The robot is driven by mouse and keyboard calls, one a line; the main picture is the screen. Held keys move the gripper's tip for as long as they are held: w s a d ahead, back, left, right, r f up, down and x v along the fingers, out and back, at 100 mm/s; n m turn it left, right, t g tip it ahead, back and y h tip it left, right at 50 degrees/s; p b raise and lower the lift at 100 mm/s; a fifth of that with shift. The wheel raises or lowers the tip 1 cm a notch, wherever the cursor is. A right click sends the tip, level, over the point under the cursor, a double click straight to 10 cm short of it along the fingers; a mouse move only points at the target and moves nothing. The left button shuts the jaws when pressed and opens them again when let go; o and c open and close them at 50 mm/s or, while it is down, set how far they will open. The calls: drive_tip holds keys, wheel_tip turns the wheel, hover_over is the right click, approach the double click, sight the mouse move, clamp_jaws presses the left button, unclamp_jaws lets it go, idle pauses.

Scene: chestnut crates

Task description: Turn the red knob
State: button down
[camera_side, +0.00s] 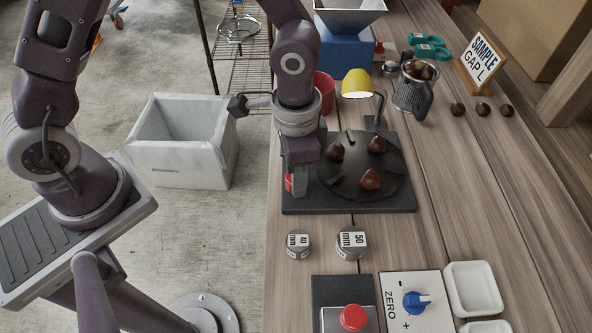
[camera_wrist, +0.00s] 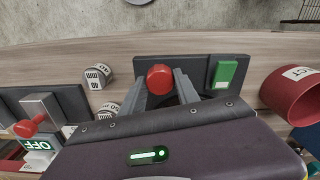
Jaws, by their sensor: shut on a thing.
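The red knob (camera_wrist: 159,79) is round and sits on the near-left edge of a black base plate (camera_wrist: 205,68) in the wrist view. My gripper (camera_wrist: 161,92) has its two grey fingers on either side of the knob and is shut on it. In the side view, my gripper (camera_side: 299,180) points down at the plate's left edge, and only a sliver of the red knob (camera_side: 289,183) shows beside the fingers. The rest of the knob is hidden there. The plate carries a dark round disc (camera_side: 360,188) with several chestnuts.
A yellow lamp (camera_side: 357,83) and a red cup (camera_side: 324,90) stand behind the plate. Two marked cylinders (camera_side: 351,245) stand in front.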

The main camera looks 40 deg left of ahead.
drive_tip(key=m, duration=0.4)
drive_tip(key=shift+m, duration=2.5)
drive_tip(key=c, duration=0.9)
unclamp_jaws()
wheel_tip(320, 180, up, 7)
drive_tip(key=shift+r, duration=0.1)
